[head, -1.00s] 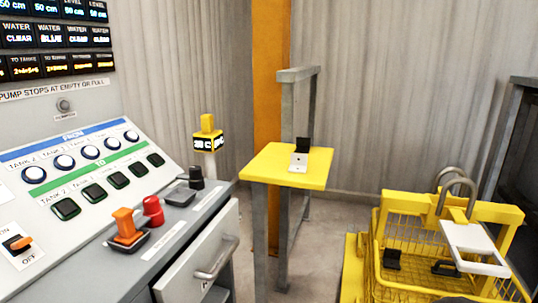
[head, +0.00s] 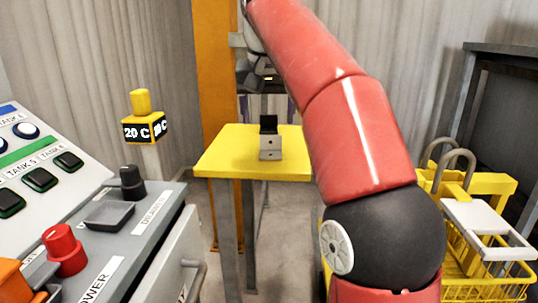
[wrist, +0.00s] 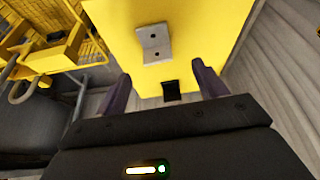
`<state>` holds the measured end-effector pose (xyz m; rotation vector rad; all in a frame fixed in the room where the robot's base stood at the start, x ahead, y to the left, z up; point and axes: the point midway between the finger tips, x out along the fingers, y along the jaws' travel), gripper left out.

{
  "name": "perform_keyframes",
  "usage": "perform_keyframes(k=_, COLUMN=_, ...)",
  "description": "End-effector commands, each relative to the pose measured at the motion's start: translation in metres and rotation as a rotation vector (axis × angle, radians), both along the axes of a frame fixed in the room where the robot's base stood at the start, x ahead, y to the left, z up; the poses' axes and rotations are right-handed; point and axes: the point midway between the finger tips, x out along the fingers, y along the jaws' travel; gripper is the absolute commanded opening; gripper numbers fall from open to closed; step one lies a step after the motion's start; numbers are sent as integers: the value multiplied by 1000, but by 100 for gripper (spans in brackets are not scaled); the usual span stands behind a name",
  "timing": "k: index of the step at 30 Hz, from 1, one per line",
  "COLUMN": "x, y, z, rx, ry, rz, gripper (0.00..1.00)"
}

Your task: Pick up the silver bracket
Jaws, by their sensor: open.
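The silver bracket (head: 270,149), an angled metal plate with round holes, sits on the yellow tabletop (head: 221,160). In the wrist view the bracket (wrist: 154,42) lies beyond my fingertips, near the top of the picture. My gripper (head: 266,106) is above and behind the bracket in the head view. In the wrist view my gripper (wrist: 161,76) has its two dark fingers spread, with nothing between them held. A small black piece (head: 268,124) stands behind the bracket; the wrist view shows this black piece (wrist: 171,90) apart from it, between my fingers.
A yellow wire basket (head: 480,262) with hooks is at the right.

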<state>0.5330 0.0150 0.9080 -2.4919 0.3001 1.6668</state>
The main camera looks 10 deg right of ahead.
Motion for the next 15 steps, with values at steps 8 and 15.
perform_keyframes(k=8, x=11, y=-4, z=-26, rx=4, ry=2, rz=-6, gripper=71)
perform_keyframes(k=15, x=19, y=-10, z=-53, rx=3, ry=2, rz=-6, gripper=71)
